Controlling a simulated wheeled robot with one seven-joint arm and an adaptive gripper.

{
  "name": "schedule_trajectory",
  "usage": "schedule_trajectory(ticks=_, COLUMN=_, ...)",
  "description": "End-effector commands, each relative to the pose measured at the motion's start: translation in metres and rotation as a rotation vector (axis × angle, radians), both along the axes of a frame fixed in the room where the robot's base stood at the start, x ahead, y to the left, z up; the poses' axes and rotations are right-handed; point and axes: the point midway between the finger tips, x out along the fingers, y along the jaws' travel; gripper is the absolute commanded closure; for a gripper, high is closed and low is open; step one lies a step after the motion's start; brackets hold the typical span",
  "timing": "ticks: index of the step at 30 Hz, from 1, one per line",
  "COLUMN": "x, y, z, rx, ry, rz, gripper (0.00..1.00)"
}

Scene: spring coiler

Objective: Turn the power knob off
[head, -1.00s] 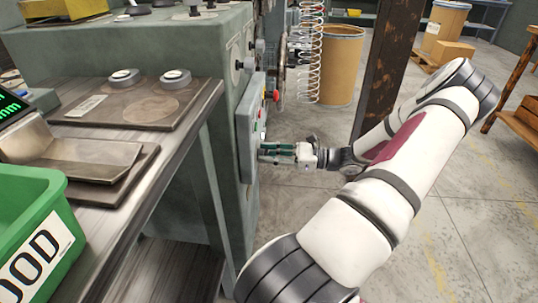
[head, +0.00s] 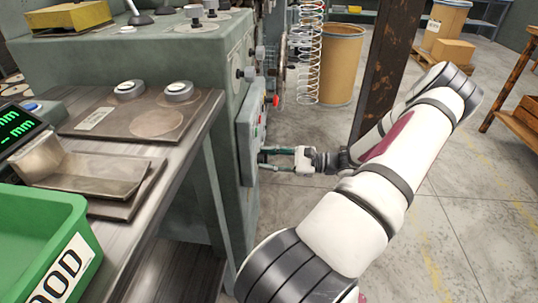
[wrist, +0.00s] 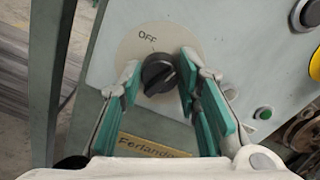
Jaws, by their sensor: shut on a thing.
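The power knob (wrist: 158,73) is a black ridged knob on a round pale plate with the word OFF (wrist: 147,37) above it. Its ridge looks tilted in the wrist view; I cannot tell exactly where its pointer aims. My gripper (wrist: 157,82) has its teal-padded fingers on either side of the knob and is shut on it. In the head view my gripper (head: 264,158) reaches the face of the grey-green control panel (head: 249,140) from the right, and the knob is hidden there.
A bench (head: 190,140) with a green bin (head: 45,225) stands left.

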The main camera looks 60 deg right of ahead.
Motion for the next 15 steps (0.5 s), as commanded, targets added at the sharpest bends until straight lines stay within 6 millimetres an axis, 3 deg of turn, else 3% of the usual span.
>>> schedule_trajectory(ticks=15, x=-0.0012, y=0.0013, z=-0.0014, rx=-0.451, ry=-0.186, rz=0.0, gripper=0.97)
